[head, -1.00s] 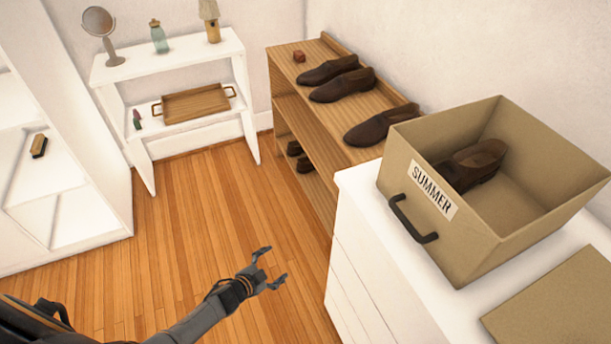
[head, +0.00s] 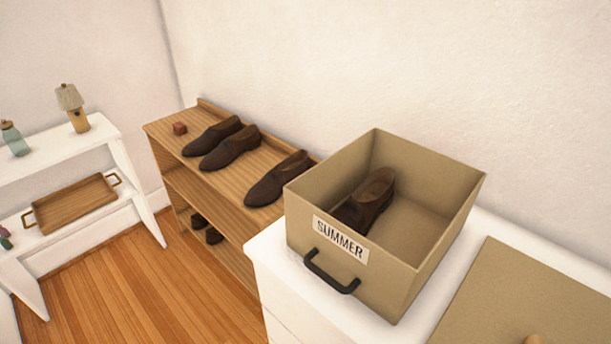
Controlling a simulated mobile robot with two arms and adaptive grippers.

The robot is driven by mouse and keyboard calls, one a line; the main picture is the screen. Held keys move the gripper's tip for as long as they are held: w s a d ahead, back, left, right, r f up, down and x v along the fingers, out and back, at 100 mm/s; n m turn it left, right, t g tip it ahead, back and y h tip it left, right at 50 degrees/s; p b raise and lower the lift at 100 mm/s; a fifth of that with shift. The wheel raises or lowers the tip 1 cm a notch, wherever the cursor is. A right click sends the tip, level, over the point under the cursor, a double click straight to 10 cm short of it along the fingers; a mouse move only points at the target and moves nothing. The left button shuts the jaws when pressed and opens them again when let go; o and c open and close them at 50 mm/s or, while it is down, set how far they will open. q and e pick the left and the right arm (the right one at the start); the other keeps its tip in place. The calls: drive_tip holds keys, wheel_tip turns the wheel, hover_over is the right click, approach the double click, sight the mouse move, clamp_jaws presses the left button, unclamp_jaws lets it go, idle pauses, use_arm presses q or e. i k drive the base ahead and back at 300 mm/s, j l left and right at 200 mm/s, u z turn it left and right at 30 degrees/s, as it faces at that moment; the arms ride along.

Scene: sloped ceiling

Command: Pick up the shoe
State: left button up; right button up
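Three dark brown shoes stand on top of the wooden shoe rack: one at the left (head: 211,136), one beside it (head: 230,148) and one nearer the box (head: 278,179). Another brown shoe (head: 366,199) lies inside the tan box labelled SUMMER (head: 403,283); the box's front wall hides part of it. More dark shoes (head: 206,229) sit on a lower shelf of the rack. Neither of my grippers shows in the head view now.
The open box stands on a white dresser (head: 272,262), with a flat tan panel (head: 520,300) to its right. A white shelf unit (head: 98,142) at the left holds a wooden tray (head: 75,205). The wooden floor (head: 130,285) between is clear.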

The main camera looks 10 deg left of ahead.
sight(269, 190)
drive_tip(key=i+j+z, duration=0.15)
drive_tip(key=j, duration=0.2)
drive_tip(key=i+j+z, duration=0.15)
drive_tip(key=j, duration=0.25)
drive_tip(key=i+j+z, duration=0.15)
drive_tip(key=j, duration=0.25)
drive_tip(key=j+z, duration=0.1)
drive_tip(key=j, duration=0.3)
